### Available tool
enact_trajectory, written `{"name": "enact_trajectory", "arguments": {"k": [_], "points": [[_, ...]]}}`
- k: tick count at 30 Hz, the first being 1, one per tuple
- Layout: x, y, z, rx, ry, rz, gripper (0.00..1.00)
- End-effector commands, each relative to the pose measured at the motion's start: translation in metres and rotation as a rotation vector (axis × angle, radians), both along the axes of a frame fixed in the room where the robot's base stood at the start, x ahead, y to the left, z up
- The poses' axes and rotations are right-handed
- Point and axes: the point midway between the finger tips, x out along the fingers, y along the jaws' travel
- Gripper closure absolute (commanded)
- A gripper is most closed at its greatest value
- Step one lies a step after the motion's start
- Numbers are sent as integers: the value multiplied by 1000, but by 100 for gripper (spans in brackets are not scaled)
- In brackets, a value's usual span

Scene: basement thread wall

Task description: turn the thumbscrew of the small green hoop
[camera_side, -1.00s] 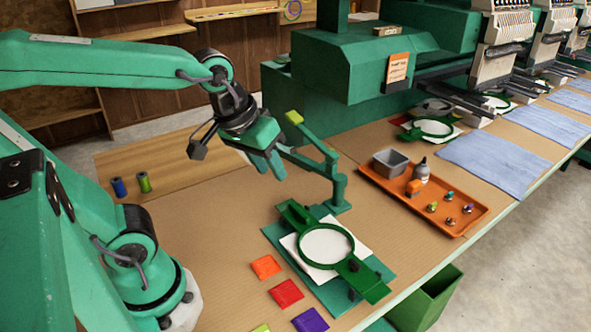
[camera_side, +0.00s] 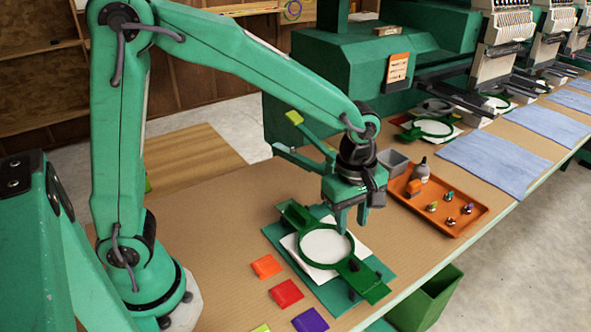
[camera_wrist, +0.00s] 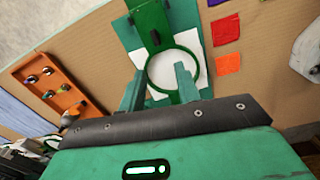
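The small green hoop (camera_side: 326,246) lies on white cloth (camera_side: 290,244) over a teal board. In the wrist view the hoop (camera_wrist: 200,64) shows beyond my fingers, which hide part of its near side. A small dark knob, which looks like its thumbscrew (camera_side: 353,265), sits on the bracket at the hoop's lower right. In the wrist view a dark spot on the bracket (camera_wrist: 155,38) may be the same knob. My gripper (camera_side: 351,222) hangs above the hoop's far right edge, fingers pointing down. In the wrist view my gripper (camera_wrist: 160,86) is open, with nothing between its fingers.
Orange (camera_side: 266,266), red (camera_side: 286,293) and purple (camera_side: 310,320) patches lie left of the board. A green jointed stand (camera_side: 300,155) rises behind my gripper.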

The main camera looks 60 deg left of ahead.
Motion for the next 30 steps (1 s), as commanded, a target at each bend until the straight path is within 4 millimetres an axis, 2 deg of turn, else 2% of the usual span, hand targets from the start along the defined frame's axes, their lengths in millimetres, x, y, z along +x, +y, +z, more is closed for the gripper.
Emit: {"name": "enact_trajectory", "arguments": {"k": [1, 6, 20, 30], "points": [[2, -6, -8, 4, 16, 36, 67], [7, -17, -21, 11, 41, 133, 67], [8, -19, -31, 14, 47, 160, 67], [7, -19, -68, 15, 50, 159, 67]]}}
